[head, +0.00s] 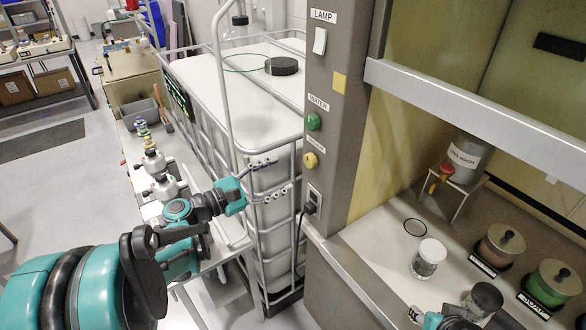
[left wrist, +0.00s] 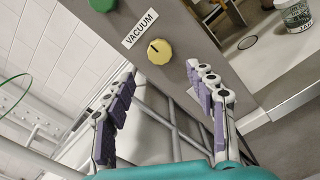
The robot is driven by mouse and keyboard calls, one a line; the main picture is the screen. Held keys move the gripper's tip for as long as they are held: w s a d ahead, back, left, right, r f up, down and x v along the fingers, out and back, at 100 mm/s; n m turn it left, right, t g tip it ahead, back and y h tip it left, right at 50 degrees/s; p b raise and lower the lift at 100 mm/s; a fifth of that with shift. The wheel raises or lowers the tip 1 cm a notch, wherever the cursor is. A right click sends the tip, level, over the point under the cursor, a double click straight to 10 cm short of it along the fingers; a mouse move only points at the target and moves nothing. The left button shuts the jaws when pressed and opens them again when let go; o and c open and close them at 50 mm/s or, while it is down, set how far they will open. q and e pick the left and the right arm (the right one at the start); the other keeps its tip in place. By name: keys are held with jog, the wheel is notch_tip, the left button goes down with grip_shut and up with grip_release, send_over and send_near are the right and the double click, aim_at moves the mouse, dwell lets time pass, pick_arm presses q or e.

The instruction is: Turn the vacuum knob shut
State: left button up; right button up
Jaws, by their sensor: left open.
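The yellow vacuum knob (head: 310,160) sits on the grey post under the green water knob (head: 313,122). In the left wrist view the vacuum knob (left wrist: 159,52) is round and ridged, with a short dark mark toward its upper left. The VACUUM label (left wrist: 139,29) is beside it. My left gripper (head: 280,177) is open and empty, left of the knob and apart from it. In its wrist view the fingers (left wrist: 160,76) spread on both sides below the knob. Part of my right gripper (head: 436,318) shows at the bottom edge; its fingers are unclear.
A socket with a black plug (head: 311,204) is below the knob. A caged white tank (head: 225,88) stands left of the post. The hood worktop (head: 375,248) at right holds a white-lidded jar (head: 429,258) and lidded pots. A lamp switch (head: 320,41) is above.

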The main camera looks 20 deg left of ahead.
pick_arm(q)
jog(key=shift+v, duration=1.7)
jog(key=s+d+f+m+g+y, duration=0.4)
jog(key=s+d+f+m+g, duration=0.2)
jog(key=d+f+m, duration=0.35)
jog(key=s+a+f+m+g+y, duration=0.1)
jog(key=s+a+f+m+y, duration=0.1)
jog(key=s+f+m+y, duration=0.2)
jog(key=s+m+y+b, duration=0.1)
jog(key=s+m+y, duration=0.2)
jog(key=s+m, duration=0.3)
jog(key=shift+m, duration=1.15)
